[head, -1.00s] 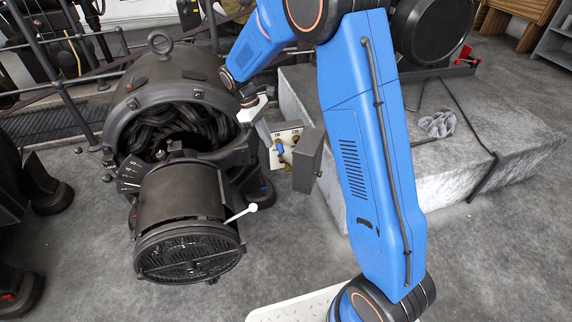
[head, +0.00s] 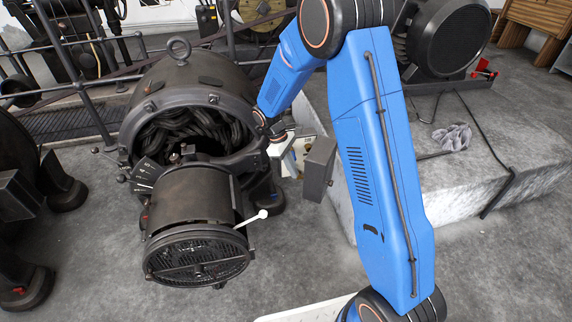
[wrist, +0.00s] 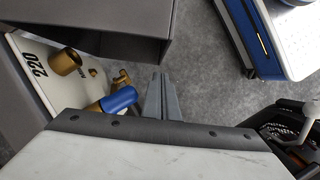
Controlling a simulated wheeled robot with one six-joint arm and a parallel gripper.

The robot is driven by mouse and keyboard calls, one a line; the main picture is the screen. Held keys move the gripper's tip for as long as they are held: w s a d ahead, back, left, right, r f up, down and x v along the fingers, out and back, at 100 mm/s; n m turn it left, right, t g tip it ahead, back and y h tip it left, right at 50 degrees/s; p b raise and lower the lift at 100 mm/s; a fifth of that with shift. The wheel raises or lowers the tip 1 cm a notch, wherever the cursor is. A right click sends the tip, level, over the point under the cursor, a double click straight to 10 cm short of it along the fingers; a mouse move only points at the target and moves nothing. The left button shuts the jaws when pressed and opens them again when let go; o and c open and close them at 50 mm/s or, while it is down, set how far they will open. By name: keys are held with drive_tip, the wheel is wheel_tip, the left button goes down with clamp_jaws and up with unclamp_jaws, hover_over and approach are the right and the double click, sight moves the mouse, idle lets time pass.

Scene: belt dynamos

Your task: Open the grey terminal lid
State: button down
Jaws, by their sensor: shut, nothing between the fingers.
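The grey terminal lid (head: 318,168) is a box-shaped cover on the right side of the dark dynamo (head: 185,95). It stands swung out from the pale terminal board (head: 297,150), which is exposed. In the wrist view the lid (wrist: 105,28) fills the upper left. The board (wrist: 38,78) there carries a 220 mark, brass posts (wrist: 66,62) and a blue terminal (wrist: 119,100). My gripper (wrist: 158,80) is shut and empty, its fingers beside the blue terminal and below the lid's edge. In the head view my gripper (head: 280,145) covers part of the board; its fingertips are unclear.
The dynamo's round grille (head: 200,260) and a white-knobbed lever (head: 252,218) stand left of the lid. A stone plinth (head: 470,165) with a grey cloth (head: 453,137) lies to the right. Bare floor (head: 300,240) is in front of the lid.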

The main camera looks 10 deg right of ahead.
sight(319, 176)
drive_tip(key=shift+s+d+f, duration=0.1)
drive_tip(key=shift+s+d, duration=0.45)
drive_tip(key=shift+d, duration=0.2)
drive_tip(key=s+d+n, duration=0.1)
drive_tip(key=s+d+n+t, duration=0.1)
drive_tip(key=d, duration=0.1)
drive_tip(key=s+d+n, duration=0.1)
drive_tip(key=d+n, duration=0.1)
drive_tip(key=shift+s+h, duration=0.25)
drive_tip(key=shift+h, duration=0.05)
drive_tip(key=shift+s+d+n+t, duration=0.25)
drive_tip(key=shift+d+n+t, duration=0.05)
drive_tip(key=shift+d+n, duration=0.3)
drive_tip(key=shift+s+d+n+t, duration=0.2)
drive_tip(key=shift+d+n+t, duration=0.1)
drive_tip(key=shift+d+n, duration=0.25)
drive_tip(key=shift+d, duration=0.1)
